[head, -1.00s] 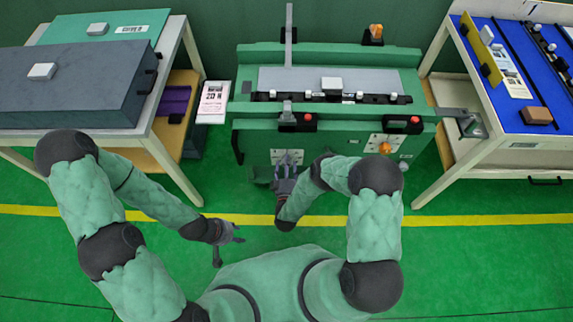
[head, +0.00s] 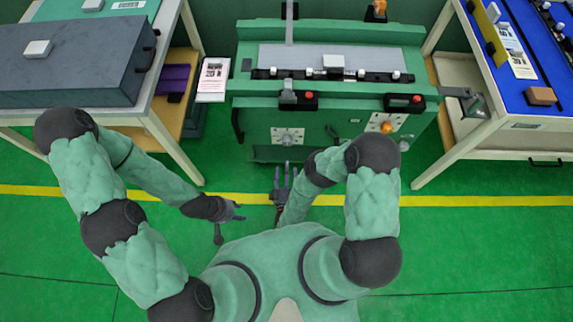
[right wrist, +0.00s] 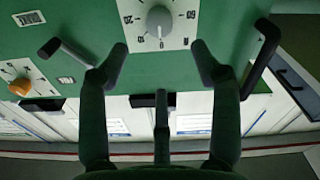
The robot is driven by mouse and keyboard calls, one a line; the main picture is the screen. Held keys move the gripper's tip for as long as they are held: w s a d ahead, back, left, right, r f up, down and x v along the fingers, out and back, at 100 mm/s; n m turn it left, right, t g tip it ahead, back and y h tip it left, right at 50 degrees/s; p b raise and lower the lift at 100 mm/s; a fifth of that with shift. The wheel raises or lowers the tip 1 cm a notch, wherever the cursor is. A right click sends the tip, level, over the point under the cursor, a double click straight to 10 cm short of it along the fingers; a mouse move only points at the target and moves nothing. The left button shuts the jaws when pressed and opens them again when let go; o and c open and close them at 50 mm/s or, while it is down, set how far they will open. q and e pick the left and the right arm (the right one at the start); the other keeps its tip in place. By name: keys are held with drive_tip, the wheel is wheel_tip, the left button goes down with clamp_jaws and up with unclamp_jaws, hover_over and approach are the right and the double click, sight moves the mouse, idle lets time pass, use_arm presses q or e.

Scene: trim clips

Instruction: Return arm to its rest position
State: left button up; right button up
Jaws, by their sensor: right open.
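My right gripper (head: 285,174) is open and empty in the head view, in front of the green machine (head: 352,134) and above the green floor. Its arm is bent back towards my body. In the right wrist view, the spread fingers of my right gripper (right wrist: 158,50) frame a grey dial (right wrist: 159,18) on a white plate, with no visible contact. The same dial (head: 287,140) is on the machine's front in the head view. My left gripper (head: 232,222) hangs at the left of my body, its fingers spread and empty, clear of the tables.
A left table (head: 160,122) carries a dark grey box (head: 75,72). A right table (head: 480,132) has a blue top. An orange knob (head: 387,127) and a dark handle (head: 237,126) are on the machine's front. Open floor lies between the machine and me.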

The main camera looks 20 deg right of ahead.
idle(0.7)
drive_tip(key=w+a+f+m+g+y+p, duration=0.1)
drive_tip(key=w+f+m+g+y+p, duration=0.1)
drive_tip(key=w+g+y+p, duration=0.35)
drive_tip(key=s+r+m+g+y+p, duration=0.1)
drive_tip(key=s+r+g, duration=0.4)
drive_tip(key=s, duration=0.3)
drive_tip(key=s+r+m+g+y+p, duration=0.1)
drive_tip(key=s+r+g+y, duration=0.1)
drive_tip(key=s+r+g, duration=0.4)
drive_tip(key=s+r, duration=0.1)
drive_tip(key=s, duration=0.2)
drive_tip(key=shift+s+a+r+m, duration=0.2)
drive_tip(key=shift+a+r+m, duration=0.15)
drive_tip(key=shift+m, duration=0.05)
drive_tip(key=shift+g+y, duration=0.25)
idle(2.6)
